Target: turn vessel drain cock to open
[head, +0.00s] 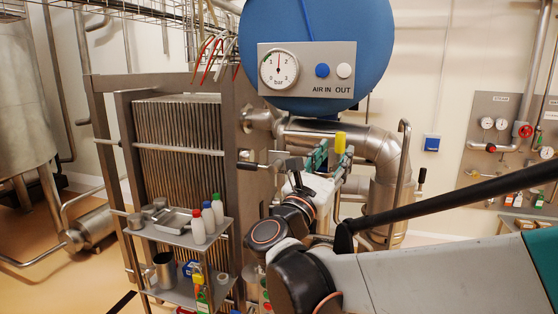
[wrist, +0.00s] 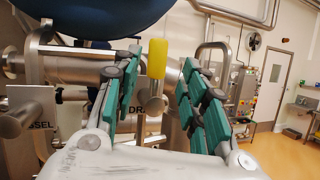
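The drain cock has a yellow upright handle (wrist: 157,58) on a metal stem, with a partly hidden label starting "DR" beside it. In the head view the yellow handle (head: 340,143) shows just above my gripper, in front of the steel pipe. My gripper (wrist: 160,62) is open, with green-padded fingers to the left and right of the handle. Nothing is between the pads that I can see touching them. In the head view my gripper (head: 331,156) points away toward the pipe. How far the fingertips are from the handle is hard to tell.
A T-shaped metal handle (wrist: 22,118) near a label ending "SSEL" stands at the left. The blue vessel (head: 318,45) with its gauge panel (head: 306,70) hangs above. A plate stack (head: 178,140) and a shelf with bottles (head: 182,232) are left of my arm.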

